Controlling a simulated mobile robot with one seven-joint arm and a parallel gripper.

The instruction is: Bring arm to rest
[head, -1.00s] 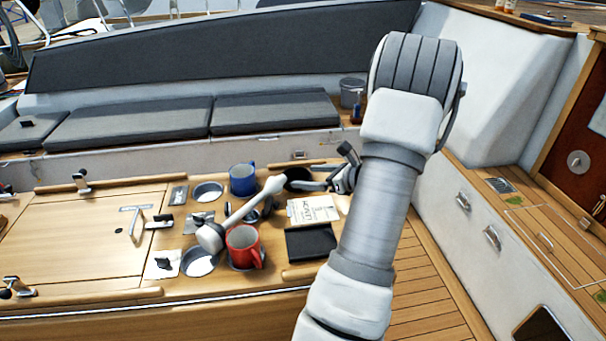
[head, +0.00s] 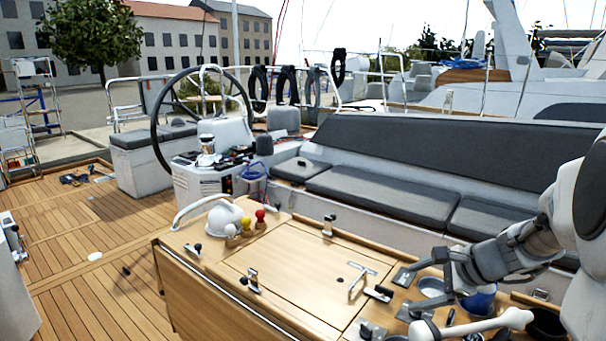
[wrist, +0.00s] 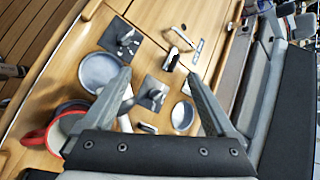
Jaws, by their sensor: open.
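My gripper (head: 438,278) is at the right of the head view, above the wooden cockpit table (head: 290,270), with my arm coming in from the right edge. Its two fingers are apart with nothing between them; the wrist view shows them pointing down at the table (wrist: 158,75). A blue mug (head: 482,302) shows partly behind the gripper in the head view.
A steering wheel (head: 200,110) stands behind. Grey cushions (head: 365,190) line the bench.

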